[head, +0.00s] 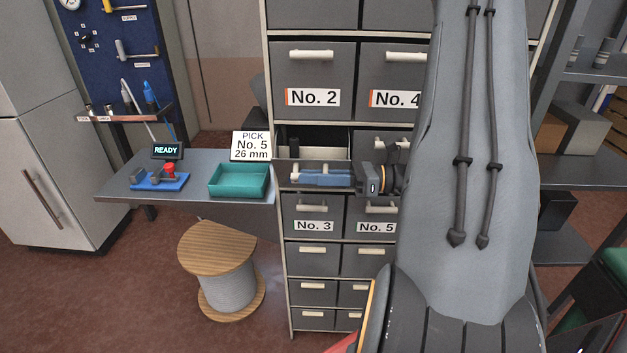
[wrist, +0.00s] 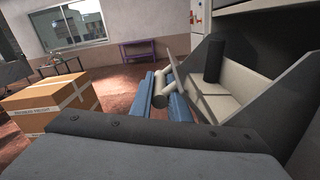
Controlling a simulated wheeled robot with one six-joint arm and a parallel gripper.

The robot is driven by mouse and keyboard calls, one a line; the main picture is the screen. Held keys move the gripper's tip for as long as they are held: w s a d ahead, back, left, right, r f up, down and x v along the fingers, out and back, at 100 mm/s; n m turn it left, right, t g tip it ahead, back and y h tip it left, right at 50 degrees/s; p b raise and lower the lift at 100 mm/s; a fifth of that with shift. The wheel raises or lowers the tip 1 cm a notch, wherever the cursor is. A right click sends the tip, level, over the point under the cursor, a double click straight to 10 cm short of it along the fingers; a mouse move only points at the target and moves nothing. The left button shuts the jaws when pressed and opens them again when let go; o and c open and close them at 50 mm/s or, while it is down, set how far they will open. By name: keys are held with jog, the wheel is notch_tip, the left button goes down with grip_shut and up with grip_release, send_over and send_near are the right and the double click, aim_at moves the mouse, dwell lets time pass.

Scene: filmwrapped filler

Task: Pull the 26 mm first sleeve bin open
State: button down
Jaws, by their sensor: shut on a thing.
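A grey bin (head: 284,180) in the left column of the cabinet, between the bins marked No. 2 and No. 3, stands partly pulled out. Its own label is hidden behind my gripper. A black upright sleeve (head: 294,146) stands inside it; it also shows in the wrist view (wrist: 213,60). My gripper (head: 322,177) is at the bin's front, with its blue fingers shut on the pale bar handle (wrist: 160,90). In the wrist view the fingers lie on either side of the handle. The bin's pale divider and grey side wall (wrist: 288,95) show there too.
A card (head: 251,146) reads PICK No. 5 26 mm. A side bench (head: 205,165) holds a teal tray (head: 238,190) and a blue fixture (head: 160,182). A wooden cable spool (head: 217,245) stands below. A cardboard box (wrist: 50,105) shows in the wrist view.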

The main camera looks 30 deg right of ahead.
jog(key=c, duration=2)
grip_release()
jog(key=shift+d, duration=0.1)
jog(key=b+v, duration=0.2)
jog(key=v, duration=0.5)
jog(key=shift+s+d+b, duration=0.25)
jog(key=shift+b, duration=0.1)
jog(key=shift+p+v, duration=1)
jog(key=shift+v, duration=3.55)
jog(key=shift+p, duration=0.3)
